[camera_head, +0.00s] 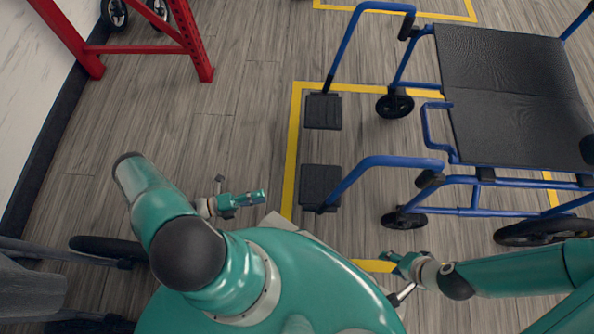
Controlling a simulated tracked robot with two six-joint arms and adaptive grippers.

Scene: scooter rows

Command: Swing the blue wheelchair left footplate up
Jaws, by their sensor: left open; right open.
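The blue wheelchair (508,165) stands at the right with its front toward the left of the picture. Its left footplate (319,184) is the nearer black plate, lying flat, at the end of a blue legrest tube. The other footplate (323,112) lies flat farther back. My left gripper (252,198) is open and empty, left of the left footplate and apart from it, pointing toward it. My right gripper (393,259) is open and empty, below and right of the footplate, near the front caster.
Yellow floor lines (292,150) box in the wheelchair. A red rack (190,40) stands at the back left. A dark wheeled thing (100,248) shows at the lower left. The wood floor between the rack and the footplates is clear.

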